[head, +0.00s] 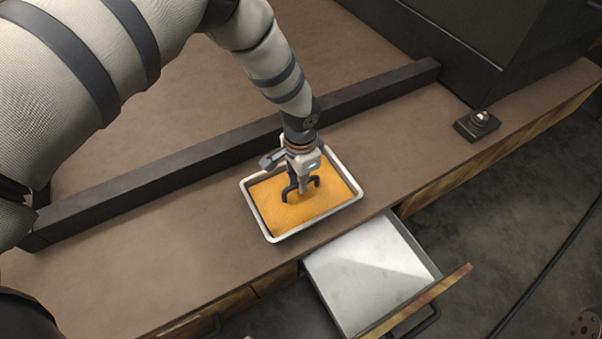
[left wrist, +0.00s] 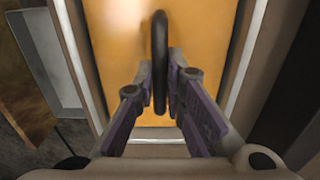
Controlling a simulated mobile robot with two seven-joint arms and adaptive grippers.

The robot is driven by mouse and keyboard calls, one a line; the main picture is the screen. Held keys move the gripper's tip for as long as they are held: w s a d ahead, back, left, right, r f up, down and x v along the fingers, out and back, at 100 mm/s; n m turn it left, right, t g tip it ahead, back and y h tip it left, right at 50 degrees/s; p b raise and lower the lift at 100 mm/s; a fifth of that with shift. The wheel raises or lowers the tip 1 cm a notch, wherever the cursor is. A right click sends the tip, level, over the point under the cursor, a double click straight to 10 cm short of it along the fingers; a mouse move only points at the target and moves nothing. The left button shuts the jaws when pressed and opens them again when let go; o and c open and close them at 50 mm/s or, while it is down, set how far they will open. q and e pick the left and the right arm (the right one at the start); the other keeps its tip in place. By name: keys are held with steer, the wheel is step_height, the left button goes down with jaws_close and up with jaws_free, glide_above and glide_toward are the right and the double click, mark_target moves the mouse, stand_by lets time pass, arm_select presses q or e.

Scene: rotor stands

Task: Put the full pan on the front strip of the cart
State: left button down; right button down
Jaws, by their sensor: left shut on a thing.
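The full pan (head: 256,216) is a white-rimmed rectangular tray with an orange filling. It is over the front strip (head: 405,140) of the cart, between the dark rail and the front edge, and looks level. I cannot tell whether its underside touches the strip. A dark arched handle (head: 286,194) stands up from its middle; it also shows in the left wrist view (left wrist: 160,60). My left gripper (head: 302,188) points down over the pan and is shut on this handle, with a finger (left wrist: 190,90) on each side. My right gripper is not in view.
A dark raised rail (head: 200,163) runs behind the pan. An open drawer (head: 365,265) with a pale inside juts out in front, below the strip. A small dark block with a shiny knob (head: 478,124) sits farther right. The strip between it and the pan is clear.

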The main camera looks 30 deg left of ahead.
arm_select(q)
steer(key=c, duration=1.6)
jaws_free()
step_height(320, 180, up, 12)
steer(key=shift+r, duration=0.1)
